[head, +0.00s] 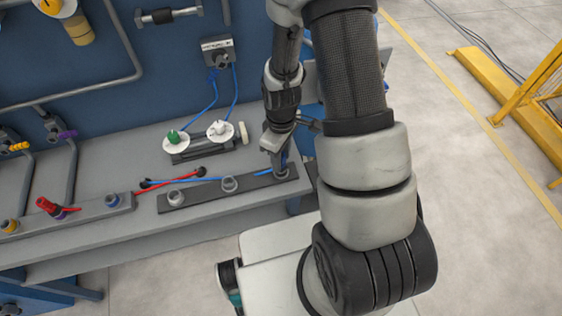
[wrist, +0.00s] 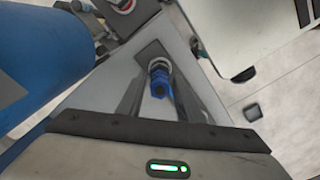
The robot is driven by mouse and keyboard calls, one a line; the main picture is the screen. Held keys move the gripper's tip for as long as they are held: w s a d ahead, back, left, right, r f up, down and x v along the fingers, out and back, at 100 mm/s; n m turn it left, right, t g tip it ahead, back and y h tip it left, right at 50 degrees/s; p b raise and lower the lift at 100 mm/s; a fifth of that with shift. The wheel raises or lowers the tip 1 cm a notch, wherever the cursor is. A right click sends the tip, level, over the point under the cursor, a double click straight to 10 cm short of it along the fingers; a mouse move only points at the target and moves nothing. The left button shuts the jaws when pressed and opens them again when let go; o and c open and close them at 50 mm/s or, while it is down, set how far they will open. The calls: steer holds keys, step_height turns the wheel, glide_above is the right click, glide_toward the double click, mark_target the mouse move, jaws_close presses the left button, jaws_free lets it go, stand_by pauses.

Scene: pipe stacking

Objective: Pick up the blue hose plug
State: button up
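The blue hose plug (wrist: 159,84) shows in the middle of the wrist view, at a silver ring-shaped socket (wrist: 158,65). My gripper (wrist: 158,90) has its two dark fingers on either side of the plug, with visible gaps, so it looks open around it. In the head view my gripper (head: 274,150) points down over the right end of a dark socket strip (head: 205,191). A small bit of blue shows beside the fingers there. The fingers and arm mostly hide the plug in that view.
The grey bench (head: 110,150) holds red and blue hoses, a red plug (head: 48,206), and a fixture with green-topped (head: 173,138) and white (head: 219,130) round parts. A blue wall panel with pipes stands behind. A large blue cylinder (wrist: 40,65) fills the wrist view's left side.

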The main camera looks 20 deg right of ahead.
jaws_close()
step_height(320, 180, up, 10)
steer(key=shift+r, duration=0.1)
stand_by(0.5)
step_height(320, 180, up, 8)
steer(key=p, duration=0.4)
stand_by(0.7)
